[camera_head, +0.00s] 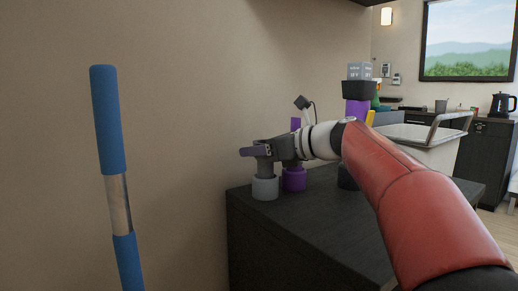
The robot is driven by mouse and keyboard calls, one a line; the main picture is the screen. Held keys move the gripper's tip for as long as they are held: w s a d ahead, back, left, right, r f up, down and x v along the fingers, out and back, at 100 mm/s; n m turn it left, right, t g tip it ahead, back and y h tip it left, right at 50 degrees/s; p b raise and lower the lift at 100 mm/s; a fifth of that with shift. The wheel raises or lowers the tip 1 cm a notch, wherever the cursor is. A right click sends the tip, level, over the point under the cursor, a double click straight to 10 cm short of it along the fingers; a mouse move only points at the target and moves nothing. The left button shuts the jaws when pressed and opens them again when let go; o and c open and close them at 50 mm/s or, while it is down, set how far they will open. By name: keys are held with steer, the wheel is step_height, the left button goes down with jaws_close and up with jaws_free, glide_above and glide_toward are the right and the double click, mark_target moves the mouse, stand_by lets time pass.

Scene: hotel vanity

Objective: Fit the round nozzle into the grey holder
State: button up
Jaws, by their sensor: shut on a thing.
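The grey holder (265,188) is a short, light grey round cup on the dark cabinet top, near its left corner. My gripper (258,151) is directly above it, shut on a dark grey piece (265,167) that appears to be the round nozzle. This piece reaches down to the mouth of the grey holder. I cannot tell whether its lower end is inside the holder or only over it. The gripper hides its upper part.
A purple cup (294,180) stands close to the right of the grey holder. A dark cup (347,178) is partly behind my red arm. A stack with a grey block (359,71) rises behind. A blue-ended pole (108,125) stands left. The cabinet's front top (300,225) is clear.

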steer(key=shift+f, duration=0.35)
stand_by(0.5)
steer(key=o, duration=1.1)
steer(key=shift+o, duration=0.2)
steer(key=v, duration=0.7)
steer(key=shift+s+d+r, duration=0.15)
steer(key=shift+s+d, duration=0.1)
steer(key=shift+d, duration=0.05)
